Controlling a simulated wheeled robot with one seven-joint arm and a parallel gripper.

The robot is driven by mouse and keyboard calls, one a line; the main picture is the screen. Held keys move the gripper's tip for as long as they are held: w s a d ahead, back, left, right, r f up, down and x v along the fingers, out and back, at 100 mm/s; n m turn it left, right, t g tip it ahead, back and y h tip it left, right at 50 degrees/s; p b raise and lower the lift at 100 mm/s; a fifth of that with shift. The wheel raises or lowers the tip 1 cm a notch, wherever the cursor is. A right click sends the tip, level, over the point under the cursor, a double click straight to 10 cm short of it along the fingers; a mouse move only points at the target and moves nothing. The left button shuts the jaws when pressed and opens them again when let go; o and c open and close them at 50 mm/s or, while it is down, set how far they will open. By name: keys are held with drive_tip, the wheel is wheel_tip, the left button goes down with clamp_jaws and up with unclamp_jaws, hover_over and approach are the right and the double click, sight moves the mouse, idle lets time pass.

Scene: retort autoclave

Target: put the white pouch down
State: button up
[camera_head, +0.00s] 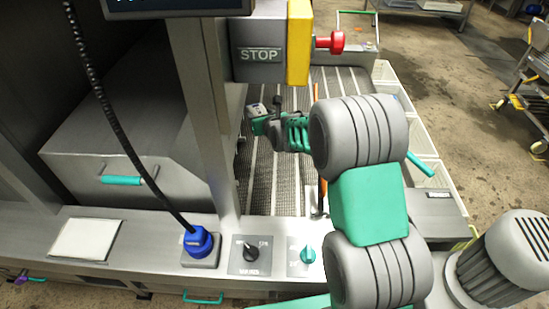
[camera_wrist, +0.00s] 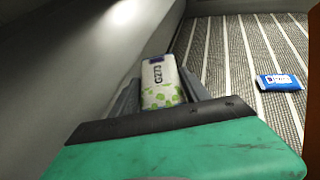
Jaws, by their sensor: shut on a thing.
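The white pouch (camera_wrist: 157,80) shows in the wrist view, with a dark label code and green spots near its lower end. My gripper (camera_wrist: 160,100) is shut on it, with the grey fingers at its sides. In the head view my gripper (camera_head: 262,122) is above the left part of the ribbed conveyor (camera_head: 262,185), beside the grey housing. The pouch is small there and partly hidden by the gripper. I cannot tell whether the pouch touches the surface below.
A blue and white packet (camera_wrist: 279,82) lies on the ribbed surface to the right. The grey housing (camera_head: 120,140) stands left of the belt. White crates (camera_head: 422,140) line the right side.

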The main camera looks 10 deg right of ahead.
sight(263, 160)
drive_tip(key=shift+w+f+b, duration=0.3)
drive_tip(key=shift+f+b, duration=0.15)
drive_tip(key=shift+f, duration=0.05)
drive_tip(key=shift+s+f+b, duration=0.25)
drive_tip(key=shift+f+b, duration=0.1)
drive_tip(key=shift+b, duration=0.2)
wheel_tip(263, 160, down, 19)
drive_tip(key=b, duration=1.7)
drive_tip(key=shift+w+r+b, duration=0.1)
drive_tip(key=shift+r+b, duration=0.05)
drive_tip(key=shift+b, duration=0.2)
drive_tip(key=shift+r, duration=0.25)
drive_tip(key=shift+f, duration=0.25)
drive_tip(key=o, duration=1.4)
drive_tip(key=shift+r, duration=0.1)
drive_tip(key=shift+o, duration=0.2)
